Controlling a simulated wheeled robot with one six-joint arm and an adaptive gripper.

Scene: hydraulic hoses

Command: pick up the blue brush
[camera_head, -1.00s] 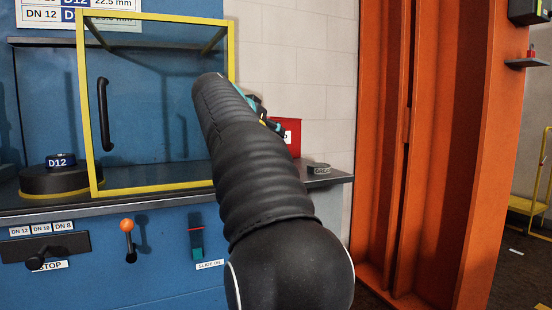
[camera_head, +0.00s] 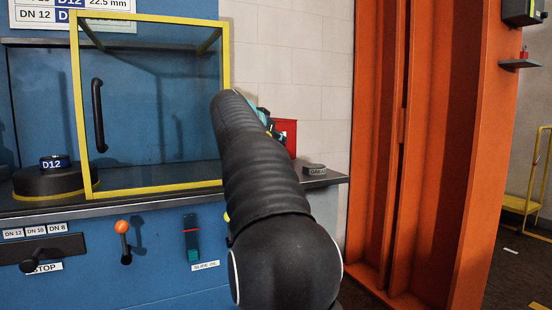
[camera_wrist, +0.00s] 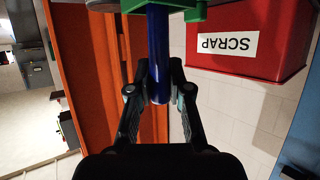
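The blue brush shows in the wrist view as a straight blue shaft (camera_wrist: 158,50). It runs from the top edge down between the two fingers, and its rounded end faces the camera. My gripper (camera_wrist: 159,70) has one finger on each side of the shaft, drawn in close against it, and looks shut on it. The far part of the brush is cut off by the top edge. In the head view my own black-sleeved arm hides most of the gripper, and I cannot make out the brush there.
Green parts (camera_wrist: 198,12) flank the shaft at the top; I cannot tell what they belong to. A red SCRAP bin (camera_wrist: 245,40) is close by in the wrist view. A yellow-framed guard (camera_head: 226,100) stands left of my arm, an orange column (camera_head: 440,150) right.

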